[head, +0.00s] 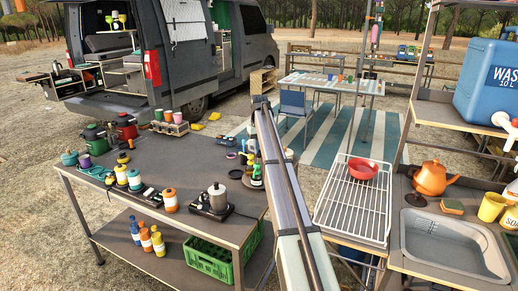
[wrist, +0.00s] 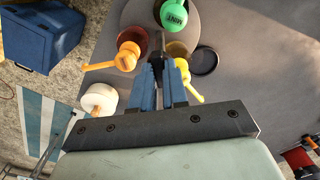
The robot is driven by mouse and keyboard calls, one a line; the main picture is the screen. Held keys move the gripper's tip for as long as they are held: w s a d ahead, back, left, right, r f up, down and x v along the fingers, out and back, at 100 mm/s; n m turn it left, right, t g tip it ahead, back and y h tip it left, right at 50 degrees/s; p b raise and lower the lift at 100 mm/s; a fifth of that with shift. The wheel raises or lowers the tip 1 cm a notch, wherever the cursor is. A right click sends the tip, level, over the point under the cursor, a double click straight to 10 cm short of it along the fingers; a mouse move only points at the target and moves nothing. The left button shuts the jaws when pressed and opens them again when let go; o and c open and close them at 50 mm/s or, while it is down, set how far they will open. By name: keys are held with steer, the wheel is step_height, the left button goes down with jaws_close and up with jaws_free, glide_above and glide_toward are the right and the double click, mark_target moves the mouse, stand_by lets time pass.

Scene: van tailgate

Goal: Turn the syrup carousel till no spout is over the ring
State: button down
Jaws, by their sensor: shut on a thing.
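The syrup carousel shows in the wrist view as a grey round plate (wrist: 195,18) carrying a green bottle marked MINT (wrist: 175,20), a dark red-brown bottle with an orange spout (wrist: 97,66) and a partly hidden yellow bottle with a yellow spout (wrist: 195,98). A black ring (wrist: 204,61) lies right of the yellow bottle. The yellow spout points down-right and appears to pass beside the ring, not over it. My gripper (wrist: 164,72) has blue fingers shut on a thin dark upright part among the bottles.
A white round-topped item (wrist: 98,97) stands close left of my fingers. On the table (head: 185,165) are several bottles and a hot plate with a pot (head: 218,198). A dish rack (head: 350,205) with a red bowl stands right of my arm.

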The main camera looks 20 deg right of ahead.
steer(key=m, duration=0.4)
steer(key=shift+m, duration=2.2)
steer(key=c, duration=1.1)
jaws_free()
steer(key=shift+c, duration=0.2)
steer(key=shift+r, duration=0.1)
step_height(320, 180, up, 14)
steer(key=shift+f, duration=0.2)
